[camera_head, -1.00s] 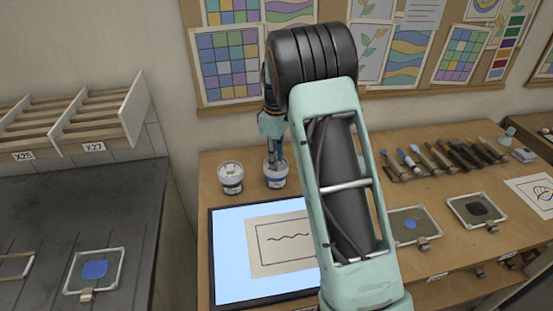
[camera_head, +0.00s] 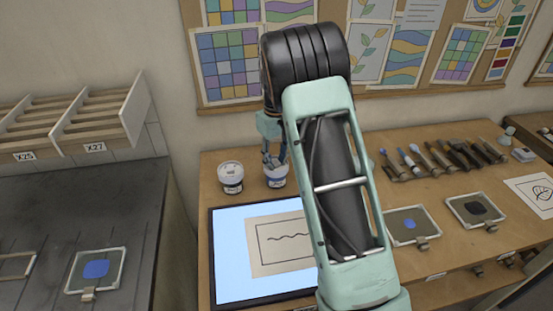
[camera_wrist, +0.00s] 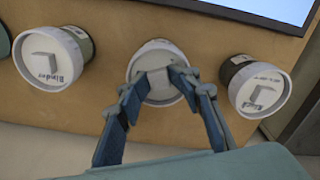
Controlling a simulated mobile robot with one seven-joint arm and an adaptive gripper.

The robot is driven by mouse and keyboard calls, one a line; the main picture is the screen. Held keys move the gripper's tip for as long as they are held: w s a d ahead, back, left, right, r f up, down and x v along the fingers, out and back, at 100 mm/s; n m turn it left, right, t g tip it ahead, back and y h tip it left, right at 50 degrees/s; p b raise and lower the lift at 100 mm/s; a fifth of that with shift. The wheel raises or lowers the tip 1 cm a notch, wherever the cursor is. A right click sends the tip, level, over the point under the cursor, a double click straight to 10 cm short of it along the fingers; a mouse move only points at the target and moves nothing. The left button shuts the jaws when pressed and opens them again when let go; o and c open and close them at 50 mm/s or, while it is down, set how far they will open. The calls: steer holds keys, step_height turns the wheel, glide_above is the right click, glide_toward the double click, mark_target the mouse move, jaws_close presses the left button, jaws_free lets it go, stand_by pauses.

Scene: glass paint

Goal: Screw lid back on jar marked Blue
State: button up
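A jar with a white round lid (camera_wrist: 158,62) sits in the middle of the wrist view; its marking is not readable there. It also shows in the head view as a jar (camera_head: 275,179) on the wooden table behind the light panel. In the head view my gripper (camera_head: 274,158) is just above the lid. Whether the lid is fully tight cannot be told.
In the wrist view, a jar marked Binder (camera_wrist: 50,62) stands left and another dark-marked jar (camera_wrist: 258,92) stands right. The latter shows in the head view as the left jar (camera_head: 231,178). The light panel (camera_head: 227,255) lies in front; brushes (camera_head: 440,158) lie right.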

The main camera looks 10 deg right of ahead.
steer(key=shift+o, duration=0.5)
steer(key=shift+s+a+f, duration=0.15)
steer(key=shift+f, duration=0.65)
steer(key=shift+r, duration=0.1)
steer(key=o, duration=0.7)
steer(key=shift+r, duration=0.1)
steer(key=shift+d, duration=0.2)
steer(key=shift+w+r+p, duration=0.2)
steer(key=shift+r+p, duration=0.4)
steer(key=shift+r, duration=0.2)
steer(key=shift+r+p, duration=1.45)
steer(key=shift+r, duration=0.9)
